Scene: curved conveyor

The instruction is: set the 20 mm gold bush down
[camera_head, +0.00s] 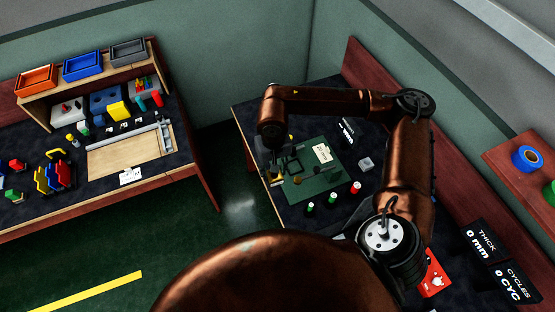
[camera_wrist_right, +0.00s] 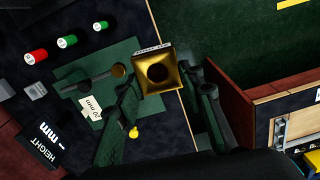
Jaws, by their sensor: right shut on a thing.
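The gold bush (camera_wrist_right: 160,75), a square flared piece with a round dark hole, sits between the two dark fingers of my right gripper (camera_wrist_right: 167,98) in the right wrist view. The gripper is shut on it. In the head view my right gripper (camera_head: 275,168) hangs over the left edge of the green mat (camera_head: 322,186). The mat also shows in the wrist view (camera_wrist_right: 82,76), with a white 20 mm label (camera_wrist_right: 90,107) on it. I cannot tell the gap between the bush and the table. My left gripper is out of view.
A cluttered second bench (camera_head: 105,158) stands left across a floor gap.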

